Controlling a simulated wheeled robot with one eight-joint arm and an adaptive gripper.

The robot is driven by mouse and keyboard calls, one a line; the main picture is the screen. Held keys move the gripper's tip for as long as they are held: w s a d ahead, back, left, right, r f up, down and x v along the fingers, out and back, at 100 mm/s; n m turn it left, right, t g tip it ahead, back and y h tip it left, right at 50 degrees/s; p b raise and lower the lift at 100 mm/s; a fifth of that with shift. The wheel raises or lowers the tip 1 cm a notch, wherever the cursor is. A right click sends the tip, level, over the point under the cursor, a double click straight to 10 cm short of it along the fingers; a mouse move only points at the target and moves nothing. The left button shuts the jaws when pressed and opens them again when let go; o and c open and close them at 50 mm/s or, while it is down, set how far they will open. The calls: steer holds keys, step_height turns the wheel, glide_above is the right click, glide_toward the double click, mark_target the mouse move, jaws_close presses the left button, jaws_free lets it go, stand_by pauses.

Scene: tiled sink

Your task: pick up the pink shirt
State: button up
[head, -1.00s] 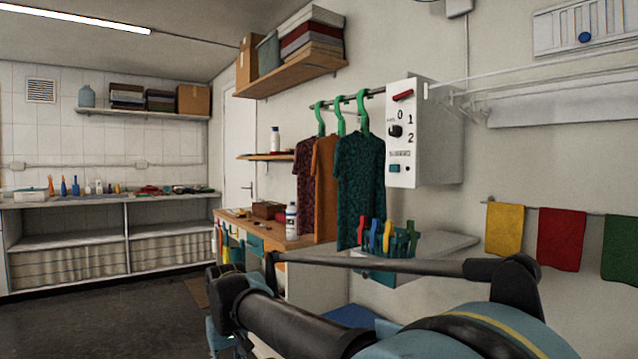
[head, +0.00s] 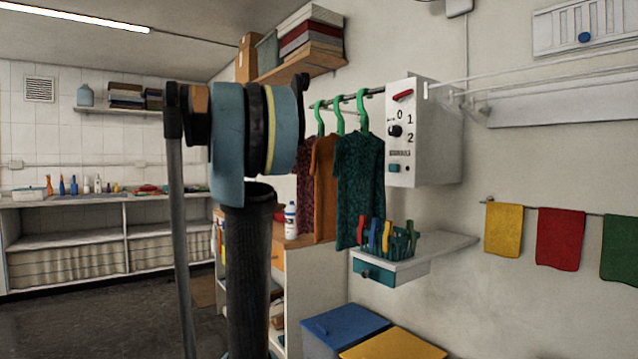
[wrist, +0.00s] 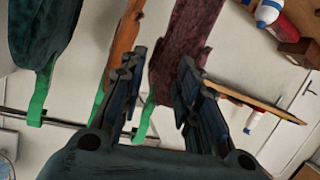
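The shirt closest to pink is a dark maroon-pink patterned one (head: 304,195) on a green hanger, leftmost of three on the rail. My arm partly covers it in the head view. In the wrist view this shirt (wrist: 187,45) appears upside down, beyond the fingers and mostly behind the right one. My gripper (wrist: 160,62) is open, with a clear gap between its fingers and nothing held. I cannot make the gripper out in the head view.
An orange shirt (head: 324,185) and a teal patterned shirt (head: 359,190) hang to the right. A white control box (head: 412,130) is beside the rail. A small shelf (head: 447,244) with a peg basket juts out below. Blue (head: 345,325) and yellow (head: 395,345) lids stand lower.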

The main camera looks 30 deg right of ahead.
steer(key=w+d+r+m+t+h, duration=0.1)
steer(key=w+d+r+h, duration=0.1)
steer(key=w+d+r, duration=0.3)
steer(key=w+r+m+h, duration=0.1)
steer(key=w+r, duration=0.1)
steer(key=r, duration=0.6)
glide_toward(321, 133)
steer(key=d, duration=0.1)
steer(key=w+d+r, duration=0.1)
steer(key=d+r, duration=0.1)
steer(key=d, duration=0.1)
steer(key=shift+w, duration=0.4)
steer(key=shift+r+x, duration=0.15)
steer(key=shift+x, duration=1.35)
steer(key=shift+r+x, duration=0.15)
steer(key=shift+x, duration=1.35)
steer(key=shift+s, duration=0.15)
steer(key=shift+c, duration=0.2)
